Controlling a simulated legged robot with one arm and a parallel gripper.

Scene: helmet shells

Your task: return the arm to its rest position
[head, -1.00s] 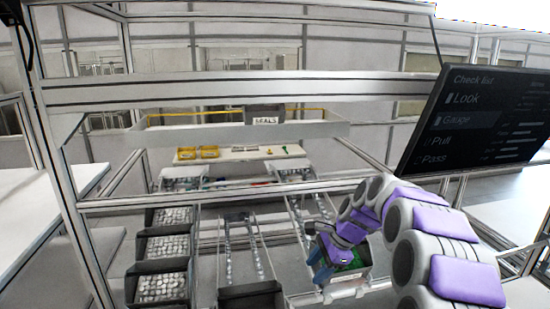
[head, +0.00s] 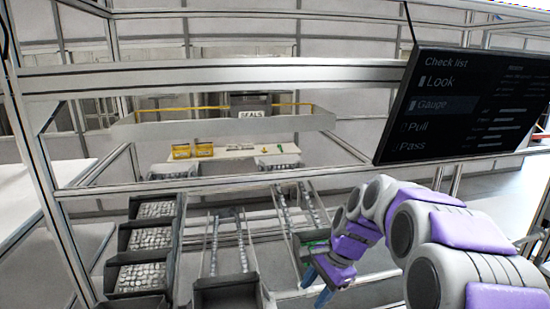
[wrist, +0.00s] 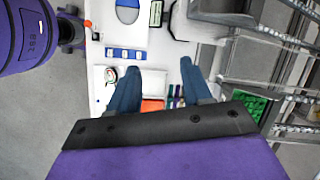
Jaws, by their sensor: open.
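My gripper (head: 318,279) hangs at the end of my purple and grey arm, low and right of centre in the head view. In the wrist view its two blue fingers (wrist: 158,92) are spread apart with nothing between them. Below them is a white work surface (wrist: 105,60) with small items on it. The gripper looks clear of the rack. The lower part of my arm is cut off by the frame edge in the head view.
Dark bins (head: 142,276) of small pale parts stand at the left of the metal-framed rack. Chutes (head: 228,235) run down the middle. A "Check list" screen (head: 455,105) hangs at the right. A green piece (wrist: 249,108) lies in a bin beside the fingers.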

